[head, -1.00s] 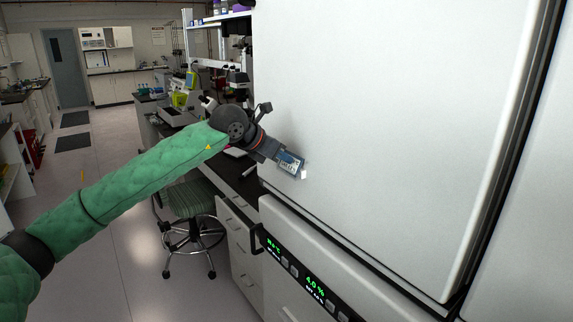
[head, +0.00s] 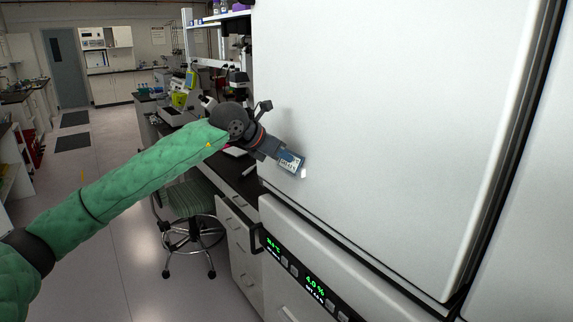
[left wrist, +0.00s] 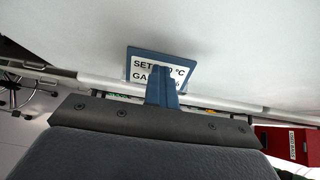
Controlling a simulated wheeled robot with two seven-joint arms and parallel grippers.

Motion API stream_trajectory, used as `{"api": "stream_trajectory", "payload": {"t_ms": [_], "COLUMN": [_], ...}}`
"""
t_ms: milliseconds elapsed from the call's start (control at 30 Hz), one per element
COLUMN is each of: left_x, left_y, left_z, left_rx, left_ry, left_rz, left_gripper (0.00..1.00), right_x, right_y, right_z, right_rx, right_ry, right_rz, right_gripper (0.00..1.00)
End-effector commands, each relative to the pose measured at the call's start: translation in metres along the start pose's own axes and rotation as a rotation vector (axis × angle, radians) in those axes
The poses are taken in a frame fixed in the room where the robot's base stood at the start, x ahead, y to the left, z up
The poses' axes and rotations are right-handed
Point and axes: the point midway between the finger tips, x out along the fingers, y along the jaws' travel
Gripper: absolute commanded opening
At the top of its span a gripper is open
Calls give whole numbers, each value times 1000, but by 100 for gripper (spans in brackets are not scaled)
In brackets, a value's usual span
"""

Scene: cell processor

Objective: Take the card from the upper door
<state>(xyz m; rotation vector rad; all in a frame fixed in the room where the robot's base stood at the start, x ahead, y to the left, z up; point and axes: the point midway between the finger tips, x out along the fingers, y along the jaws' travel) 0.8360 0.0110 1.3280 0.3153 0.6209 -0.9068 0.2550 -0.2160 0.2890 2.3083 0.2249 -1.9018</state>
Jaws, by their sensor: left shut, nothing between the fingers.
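The card (head: 291,161) is a small blue-framed label with white printed panels, at the lower left of the white upper door (head: 380,130). In the left wrist view the card (left wrist: 143,65) shows lettering beginning "SET" and "GA". My left gripper (head: 277,154) is at the card, reaching in from the left. In the left wrist view its narrow fingers (left wrist: 163,84) are together and overlap the lower middle of the card, hiding part of the print. Nothing is held between them. I cannot tell whether they touch the card. My right gripper is not in view.
Below the upper door is a lower unit with a black display panel (head: 305,280) showing green digits. A dark-topped bench (head: 235,178) and a green stool (head: 188,200) stand left of it. A red box (left wrist: 285,142) shows in the left wrist view.

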Motion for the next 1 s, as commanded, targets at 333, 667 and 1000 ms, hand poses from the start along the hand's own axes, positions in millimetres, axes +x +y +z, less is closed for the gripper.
{"api": "stream_trajectory", "payload": {"t_ms": [333, 667, 1000], "left_x": [-4, -15, -26], "left_y": [-1, -1, 0], "left_z": [7, 20, 33], "left_rx": [1, 2, 1], "left_ry": [-4, -6, -4], "left_rz": [-1, 1, 1], "left_gripper": [0, 0, 0], "right_x": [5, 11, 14], "right_y": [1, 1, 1], "right_z": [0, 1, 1], "right_rx": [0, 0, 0], "right_ry": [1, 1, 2], "right_rz": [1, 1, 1], "right_gripper": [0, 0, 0]}}
